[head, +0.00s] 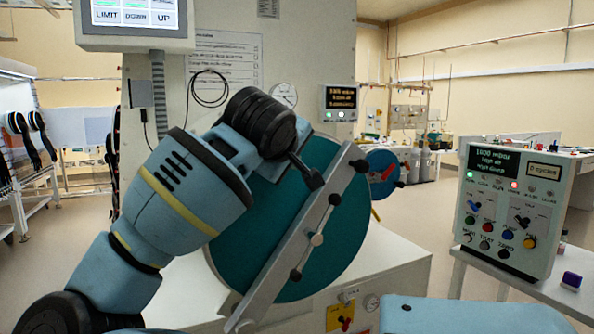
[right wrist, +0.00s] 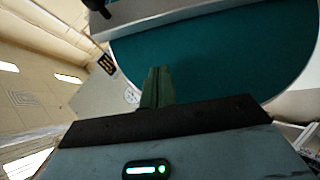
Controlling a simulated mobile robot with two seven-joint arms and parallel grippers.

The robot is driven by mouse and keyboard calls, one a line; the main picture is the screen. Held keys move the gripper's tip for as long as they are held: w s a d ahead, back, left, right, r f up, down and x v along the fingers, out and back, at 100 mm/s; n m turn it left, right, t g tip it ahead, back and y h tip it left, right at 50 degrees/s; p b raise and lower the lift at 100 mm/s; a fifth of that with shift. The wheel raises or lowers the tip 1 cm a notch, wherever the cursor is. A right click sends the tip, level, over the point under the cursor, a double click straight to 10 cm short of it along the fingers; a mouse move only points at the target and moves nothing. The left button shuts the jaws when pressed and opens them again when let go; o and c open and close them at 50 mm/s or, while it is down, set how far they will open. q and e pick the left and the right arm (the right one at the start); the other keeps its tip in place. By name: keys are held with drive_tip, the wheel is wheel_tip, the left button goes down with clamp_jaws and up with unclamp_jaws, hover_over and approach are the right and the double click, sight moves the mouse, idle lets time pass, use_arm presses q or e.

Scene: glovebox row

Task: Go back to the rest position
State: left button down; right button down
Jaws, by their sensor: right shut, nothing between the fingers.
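My right gripper (head: 312,178) is in front of the large teal disc door (head: 345,225) in the head view, close to the pale slanted bar (head: 300,240) across it. In the right wrist view, the closed green fingers of the gripper (right wrist: 157,75) have nothing between them. The teal disc (right wrist: 215,60) lies beyond and to the right of them, with the bar (right wrist: 180,18) above. I cannot tell whether the fingertips touch the disc or bar. My left gripper is not in view.
A control box (head: 515,210) with buttons stands on a white table at right, a small purple-topped item (head: 571,281) beside it. A screen (head: 135,22) hangs at upper left. A small yellow panel (head: 341,315) is below the disc. Open floor shows between the cabinet and right table.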

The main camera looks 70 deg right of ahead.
drive_tip(key=shift+a+r, duration=0.3)
drive_tip(key=shift+a, duration=0.25)
